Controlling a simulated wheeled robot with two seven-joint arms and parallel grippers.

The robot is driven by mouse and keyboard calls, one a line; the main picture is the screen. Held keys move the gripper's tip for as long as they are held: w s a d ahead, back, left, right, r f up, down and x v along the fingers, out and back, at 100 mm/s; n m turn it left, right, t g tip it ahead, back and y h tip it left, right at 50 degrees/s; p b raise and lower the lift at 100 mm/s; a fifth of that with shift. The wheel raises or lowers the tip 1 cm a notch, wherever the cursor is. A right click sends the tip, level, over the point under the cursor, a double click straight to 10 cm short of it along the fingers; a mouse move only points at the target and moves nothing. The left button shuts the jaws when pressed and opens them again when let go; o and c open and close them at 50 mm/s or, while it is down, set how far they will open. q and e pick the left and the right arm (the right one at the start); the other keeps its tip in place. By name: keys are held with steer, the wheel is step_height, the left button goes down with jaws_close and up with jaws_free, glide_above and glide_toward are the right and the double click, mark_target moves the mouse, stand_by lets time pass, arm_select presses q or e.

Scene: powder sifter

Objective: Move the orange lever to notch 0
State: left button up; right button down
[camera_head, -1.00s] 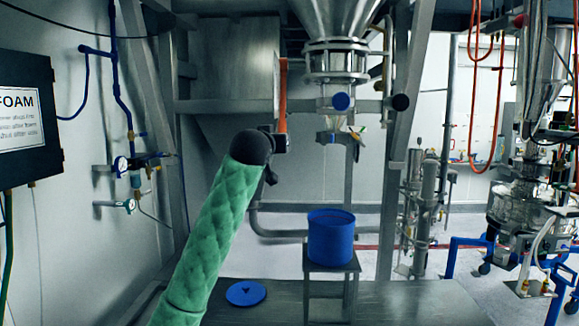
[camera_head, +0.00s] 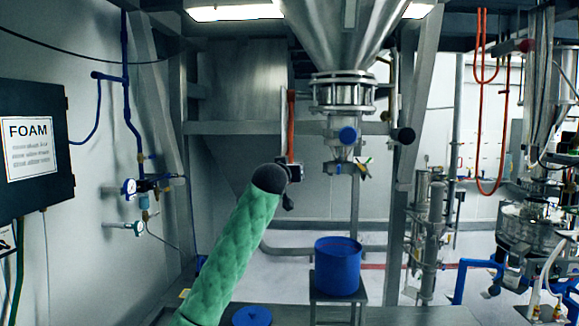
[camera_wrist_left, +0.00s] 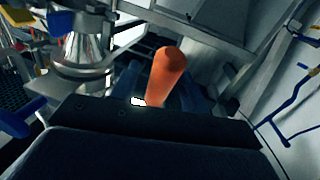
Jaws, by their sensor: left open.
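The orange lever (camera_head: 291,118) stands upright in the head view, in front of the steel frame and left of the hopper outlet. My left gripper (camera_head: 291,165) is at its lower end, at the tip of my green-sleeved arm. In the left wrist view the lever (camera_wrist_left: 166,75) rises as an orange rod between the dark fingers of my left gripper (camera_wrist_left: 160,92), which are open around it. I cannot tell whether the fingers touch it. No notch marks or numbers are readable. My right gripper is not in view.
Below, a blue bucket (camera_head: 338,268) stands on a small metal stand (camera_head: 325,312). A blue lid (camera_head: 252,317) lies left of it. A FOAM box (camera_head: 35,145) hangs on the left wall.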

arm_select(q)
jaws_close()
steer(key=shift+s+r+n+g, duration=0.1)
steer(key=shift+s+r+g, duration=0.4)
steer(key=shift+s, duration=0.35)
steer(key=shift+s+r+n+g, duration=0.1)
steer(key=shift+s+r+g, duration=0.45)
steer(key=shift+s, duration=0.25)
steer(key=shift+s+r+n+g, duration=0.1)
steer(key=shift+s+r+g, duration=0.25)
steer(key=shift+s+r, duration=0.4)
steer(key=shift+s+f, duration=0.1)
steer(key=shift+f, duration=0.05)
